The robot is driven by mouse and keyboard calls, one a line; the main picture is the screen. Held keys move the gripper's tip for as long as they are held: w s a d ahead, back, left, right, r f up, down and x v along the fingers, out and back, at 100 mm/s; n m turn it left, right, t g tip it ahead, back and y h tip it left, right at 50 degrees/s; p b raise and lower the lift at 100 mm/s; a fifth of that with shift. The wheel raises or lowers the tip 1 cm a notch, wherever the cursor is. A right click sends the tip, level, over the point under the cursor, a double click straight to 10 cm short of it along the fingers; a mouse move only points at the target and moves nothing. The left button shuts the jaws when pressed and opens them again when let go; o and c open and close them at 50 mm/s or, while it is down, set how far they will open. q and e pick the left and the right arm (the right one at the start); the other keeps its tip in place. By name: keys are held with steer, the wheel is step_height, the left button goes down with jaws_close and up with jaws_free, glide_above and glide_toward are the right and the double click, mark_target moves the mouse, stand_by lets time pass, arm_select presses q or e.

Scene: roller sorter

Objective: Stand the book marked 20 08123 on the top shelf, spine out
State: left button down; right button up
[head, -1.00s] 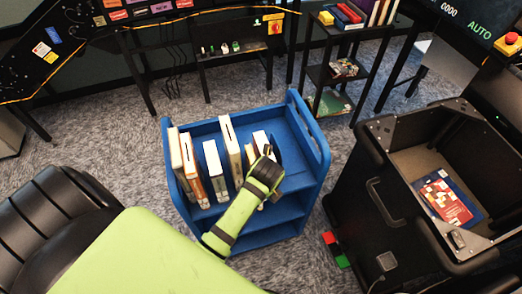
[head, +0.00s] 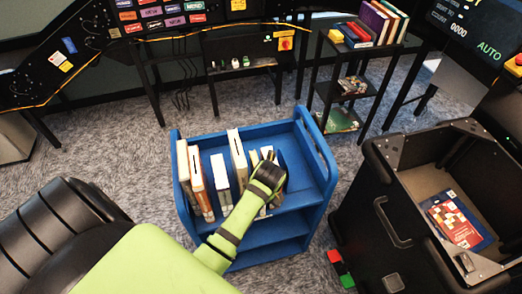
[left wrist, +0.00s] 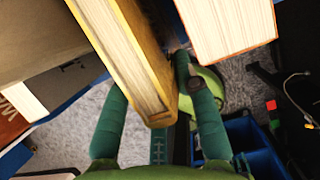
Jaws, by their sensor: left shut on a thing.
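A blue cart (head: 318,190) holds several upright books with pale page edges on its top shelf. My left gripper (head: 268,165) is at the right end of this row. In the left wrist view its two green fingers (left wrist: 158,120) are on either side of a yellow-covered book (left wrist: 122,50), and the gripper is shut on it. In the head view my gripper and arm hide most of that book. No number is readable on any book, so I cannot tell which is 20 08123. My right gripper is out of view.
An orange-covered book (left wrist: 228,35) is close to the right of the held one in the wrist view. A black bin (head: 385,165) with a red and blue book (head: 455,218) inside stands right of the cart. A dark shelf rack (head: 346,87) with books is behind.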

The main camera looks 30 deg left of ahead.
arm_select(q)
steer(key=shift+f, duration=0.45)
steer(key=c, duration=0.9)
jaws_free()
steer(key=v, duration=1.2)
steer(key=shift+s, duration=0.1)
